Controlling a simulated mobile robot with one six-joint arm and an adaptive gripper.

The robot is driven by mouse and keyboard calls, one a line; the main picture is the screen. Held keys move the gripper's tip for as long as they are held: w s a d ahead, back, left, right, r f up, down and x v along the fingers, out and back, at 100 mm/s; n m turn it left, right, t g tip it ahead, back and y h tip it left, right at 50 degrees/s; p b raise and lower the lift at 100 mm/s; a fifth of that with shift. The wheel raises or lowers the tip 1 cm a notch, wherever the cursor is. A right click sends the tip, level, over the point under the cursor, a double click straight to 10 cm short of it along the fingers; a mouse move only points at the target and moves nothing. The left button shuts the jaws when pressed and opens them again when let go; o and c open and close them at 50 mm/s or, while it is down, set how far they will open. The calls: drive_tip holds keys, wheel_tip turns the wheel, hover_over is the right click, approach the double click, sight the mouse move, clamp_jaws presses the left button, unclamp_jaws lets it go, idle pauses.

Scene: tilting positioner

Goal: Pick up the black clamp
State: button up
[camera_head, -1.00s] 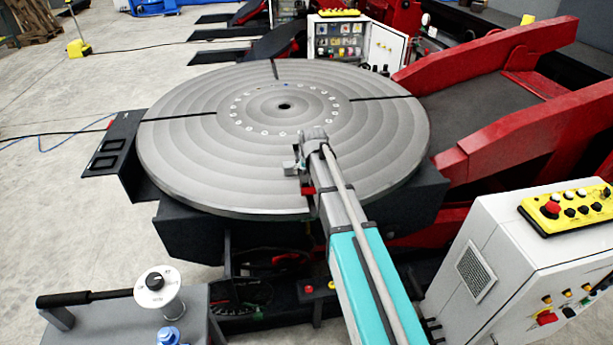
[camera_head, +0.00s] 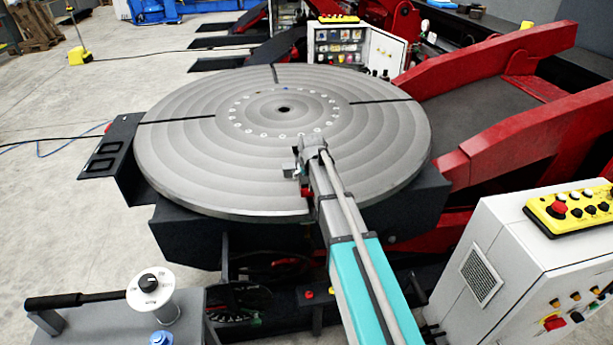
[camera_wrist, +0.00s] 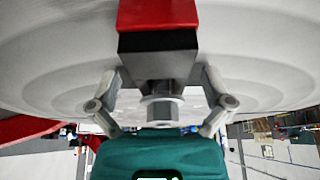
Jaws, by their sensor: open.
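A dark, near-black block (camera_wrist: 158,42) with a red part above it shows in the wrist view, in front of my gripper (camera_wrist: 161,88). It may be the black clamp, but I cannot tell for certain. My two grey fingers are spread, one to each side of the grey body below its dark face. I cannot see finger contact. A round grey bolt-like piece is in the middle, above the teal housing. In the head view, my gripper (camera_head: 311,150) is over the near part of the round grey table (camera_head: 200,140). Small dark and red parts show beside it, mostly hidden.
Red tilting arms (camera_head: 500,75) stand to the right of the table. A white control cabinet (camera_head: 510,260) with a yellow button box (camera_head: 572,212) is at the near right. A spool (camera_head: 152,288) stands on a grey bench at the near left. The table top is mostly clear.

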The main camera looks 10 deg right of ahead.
drive_tip(key=c, duration=1.2)
drive_tip(key=shift+r, duration=0.2)
drive_tip(key=shift+r+p, duration=0.15)
drive_tip(key=shift+p, duration=0.2)
drive_tip(key=s, duration=1.8)
